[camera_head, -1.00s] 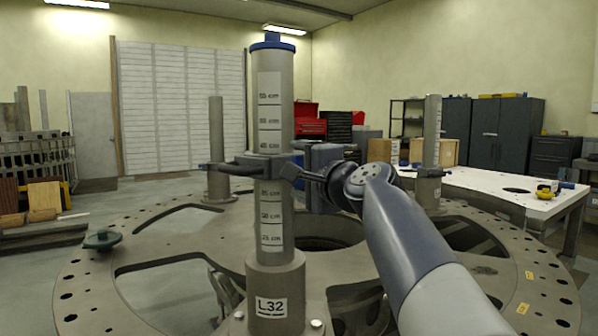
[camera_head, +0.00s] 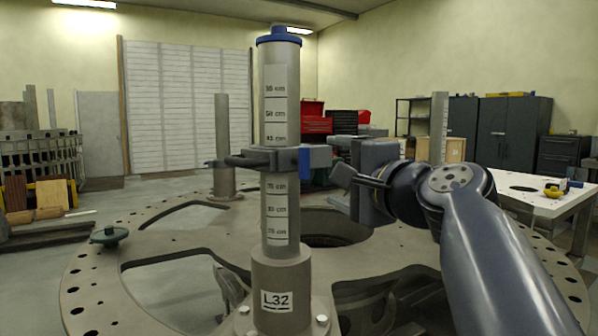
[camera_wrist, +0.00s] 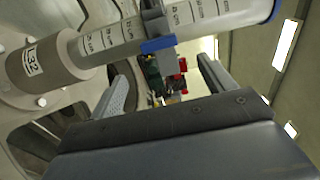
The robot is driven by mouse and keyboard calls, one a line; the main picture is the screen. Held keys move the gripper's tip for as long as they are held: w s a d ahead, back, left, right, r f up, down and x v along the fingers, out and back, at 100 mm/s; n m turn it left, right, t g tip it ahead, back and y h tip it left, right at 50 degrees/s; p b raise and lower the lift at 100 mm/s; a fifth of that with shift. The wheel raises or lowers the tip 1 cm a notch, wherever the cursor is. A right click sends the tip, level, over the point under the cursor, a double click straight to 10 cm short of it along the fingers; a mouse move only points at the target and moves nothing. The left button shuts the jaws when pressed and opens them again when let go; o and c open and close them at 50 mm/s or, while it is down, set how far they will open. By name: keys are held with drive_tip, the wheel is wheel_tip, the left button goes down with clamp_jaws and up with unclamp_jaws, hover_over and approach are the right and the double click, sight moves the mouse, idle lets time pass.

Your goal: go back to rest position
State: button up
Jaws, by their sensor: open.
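A grey post (camera_head: 280,110) with a blue cap and a centimetre scale stands upright in a base labelled L32 (camera_head: 279,285). A dark clamp (camera_head: 258,160) with a blue part sits around the post at mid-height. It also shows in the wrist view (camera_wrist: 157,30), ahead of the fingers. My gripper (camera_head: 339,188) is to the right of the clamp, apart from it, with a gap between. In the wrist view my gripper (camera_wrist: 163,75) has its two fingers spread wide with nothing held between them.
The round turret plate (camera_head: 180,290) with large cut-outs lies below. Two more posts stand farther back, at left (camera_head: 222,140) and right (camera_head: 439,125). A white table (camera_head: 545,205) stands at right.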

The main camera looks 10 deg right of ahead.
sight(309, 164)
drive_tip(key=shift+w, duration=0.1)
idle(0.3)
drive_tip(key=p+x, duration=0.1)
drive_tip(key=x, duration=0.9)
drive_tip(key=shift+w, duration=0.25)
